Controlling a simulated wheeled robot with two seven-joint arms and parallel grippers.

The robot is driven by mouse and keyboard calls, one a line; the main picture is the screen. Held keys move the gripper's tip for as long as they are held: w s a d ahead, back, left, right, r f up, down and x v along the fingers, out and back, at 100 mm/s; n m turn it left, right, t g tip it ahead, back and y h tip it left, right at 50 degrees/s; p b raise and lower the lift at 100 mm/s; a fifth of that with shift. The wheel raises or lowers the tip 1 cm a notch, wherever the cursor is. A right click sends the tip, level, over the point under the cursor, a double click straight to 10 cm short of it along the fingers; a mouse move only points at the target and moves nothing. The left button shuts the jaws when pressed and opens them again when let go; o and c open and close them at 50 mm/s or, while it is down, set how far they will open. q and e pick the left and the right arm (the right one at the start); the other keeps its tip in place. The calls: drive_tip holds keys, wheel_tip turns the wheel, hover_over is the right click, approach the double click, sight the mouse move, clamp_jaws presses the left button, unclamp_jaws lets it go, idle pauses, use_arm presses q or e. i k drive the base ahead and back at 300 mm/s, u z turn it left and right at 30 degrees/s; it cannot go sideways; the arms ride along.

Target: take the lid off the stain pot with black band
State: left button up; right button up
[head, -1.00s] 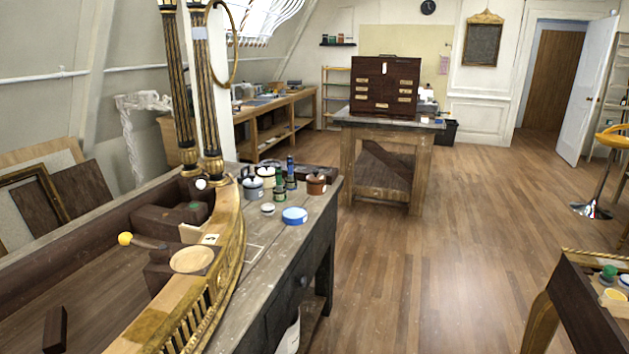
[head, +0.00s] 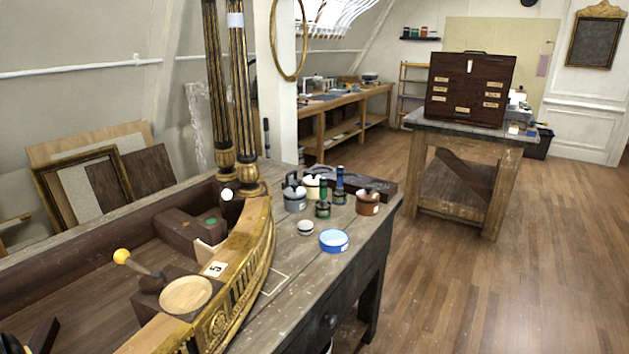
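Several lidded pots stand together on the grey workbench (head: 300,262) behind the gilt curved console rail. A brown pot (head: 367,203) stands at the right. The pots are too small to tell surely which has the black band. The lids I can make out appear on. Neither of my grippers can be made out in the head view.
Gilt columns (head: 240,110) rise to the left. The gilt rail (head: 250,262) lies nearer. Open floor (head: 470,300) is at the right.

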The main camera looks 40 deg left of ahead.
sight(295, 191)
drive_tip(key=i, duration=3.7)
drive_tip(key=u, duration=2.95)
